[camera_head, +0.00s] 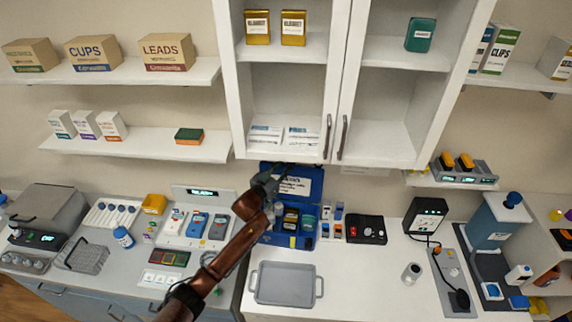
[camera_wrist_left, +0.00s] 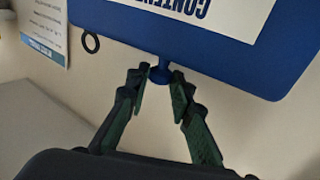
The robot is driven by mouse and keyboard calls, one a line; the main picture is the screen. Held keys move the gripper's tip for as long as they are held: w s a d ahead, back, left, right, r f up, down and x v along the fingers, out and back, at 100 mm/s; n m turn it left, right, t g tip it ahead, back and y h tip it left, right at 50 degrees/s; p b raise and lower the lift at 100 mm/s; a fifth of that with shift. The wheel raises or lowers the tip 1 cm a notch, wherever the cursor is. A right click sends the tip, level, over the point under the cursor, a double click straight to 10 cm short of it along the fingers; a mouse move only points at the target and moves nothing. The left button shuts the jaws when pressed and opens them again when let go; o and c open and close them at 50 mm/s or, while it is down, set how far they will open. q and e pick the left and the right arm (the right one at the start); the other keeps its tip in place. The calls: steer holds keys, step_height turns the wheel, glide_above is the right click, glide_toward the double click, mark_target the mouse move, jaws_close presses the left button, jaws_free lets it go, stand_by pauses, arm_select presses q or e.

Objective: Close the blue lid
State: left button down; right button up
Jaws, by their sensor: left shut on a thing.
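The blue lid (camera_head: 317,178) stands raised at the back of a blue box (camera_head: 283,240) on the counter, with a white label on its face. The lid (camera_wrist_left: 255,62) fills the top of the left wrist view. A small blue knob (camera_wrist_left: 160,74) sticks out from its edge. My left gripper (camera_head: 276,176) is at the lid's upper left in the head view. In the wrist view its fingers (camera_wrist_left: 161,82) are shut on the knob, their tips on either side of it. My left arm hides part of the box. My right gripper is not in view.
The box holds several small packages. A grey tray (camera_head: 285,284) stands in front of it, and a black case (camera_head: 366,229) to its right. White wall cabinets (camera_head: 285,150) with open shelves hang just above the lid. Counter around the small canister (camera_head: 411,273) is mostly clear.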

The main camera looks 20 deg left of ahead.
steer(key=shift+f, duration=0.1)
arm_select(q)
steer(key=s+d+f+m+t+h+b, duration=0.1)
steer(key=s+f+m+t+h+b, duration=0.2)
steer(key=s+b, duration=0.9)
steer(key=shift+d+f+m+t+b, duration=0.45)
steer(key=shift+f+t+b, duration=0.75)
steer(key=shift+b, duration=1.05)
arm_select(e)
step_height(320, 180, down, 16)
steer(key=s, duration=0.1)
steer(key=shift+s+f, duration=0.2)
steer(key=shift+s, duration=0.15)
arm_select(q)
steer(key=shift+a+r, duration=0.1)
steer(key=shift+r, duration=0.1)
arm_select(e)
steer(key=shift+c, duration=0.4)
